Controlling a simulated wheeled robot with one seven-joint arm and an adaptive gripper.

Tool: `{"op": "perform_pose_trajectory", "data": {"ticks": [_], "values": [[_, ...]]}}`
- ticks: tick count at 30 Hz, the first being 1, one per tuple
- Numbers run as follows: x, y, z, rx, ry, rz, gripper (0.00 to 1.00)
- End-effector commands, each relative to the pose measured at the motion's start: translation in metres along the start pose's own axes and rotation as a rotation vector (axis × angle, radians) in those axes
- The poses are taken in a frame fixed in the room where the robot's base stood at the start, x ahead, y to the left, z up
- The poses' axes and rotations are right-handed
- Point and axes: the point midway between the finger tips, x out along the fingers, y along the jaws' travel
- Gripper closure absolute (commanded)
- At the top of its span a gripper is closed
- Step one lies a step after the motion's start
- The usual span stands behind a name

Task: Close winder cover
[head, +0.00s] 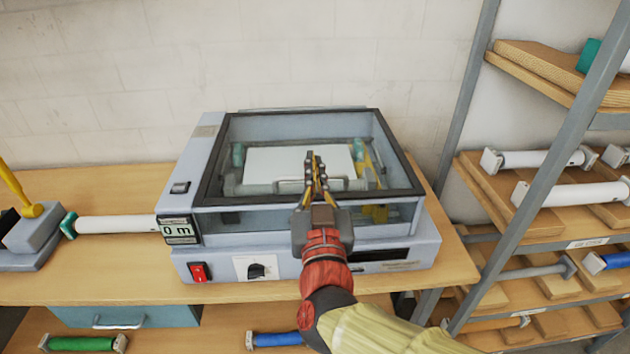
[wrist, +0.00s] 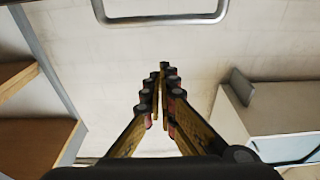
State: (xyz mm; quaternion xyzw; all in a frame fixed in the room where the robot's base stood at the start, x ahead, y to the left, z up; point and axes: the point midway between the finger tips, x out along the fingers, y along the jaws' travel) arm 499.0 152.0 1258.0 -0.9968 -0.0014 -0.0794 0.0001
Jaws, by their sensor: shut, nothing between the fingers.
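The winder cover (head: 404,178) is a clear panel in a dark frame on top of the pale blue-grey laminator (head: 295,258). It looks down or nearly down; I cannot tell whether a small gap is left. A grey bar handle (head: 353,184) shows near its front edge, partly behind my gripper. My gripper (head: 316,154) is shut and empty, in front of the cover in the head view. The wrist view also shows the shut fingers (wrist: 160,72), with a U-shaped bar handle (wrist: 160,19) apart from them at the top. I cannot tell whether my gripper touches the cover.
A white sheet (head: 285,160) and rollers show through the cover. A red switch (head: 198,272), a dial (head: 262,270) and a display (head: 179,230) are on the laminator. A metal shelf rack (head: 476,90) with rolls stands close on the right. A white roll (head: 118,224) lies left.

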Motion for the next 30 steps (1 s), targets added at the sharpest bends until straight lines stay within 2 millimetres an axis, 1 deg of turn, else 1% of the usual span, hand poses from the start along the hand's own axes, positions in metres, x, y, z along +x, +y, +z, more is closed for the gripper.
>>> {"op": "perform_pose_trajectory", "data": {"ticks": [1,8,15,18,24,29,30], "values": [[-0.003,-0.001,0.000,-0.002,-0.002,-0.002,1.00],[-0.033,-0.002,0.018,-0.001,-0.001,-0.004,1.00],[-0.067,-0.002,0.037,-0.001,-0.001,-0.006,1.00],[-0.077,-0.002,0.043,0.000,-0.001,-0.004,1.00],[-0.086,0.000,0.048,0.000,0.000,-0.001,1.00],[-0.087,0.000,0.049,0.009,0.001,0.000,1.00],[-0.086,-0.002,0.052,0.023,-0.013,-0.008,1.00]]}}
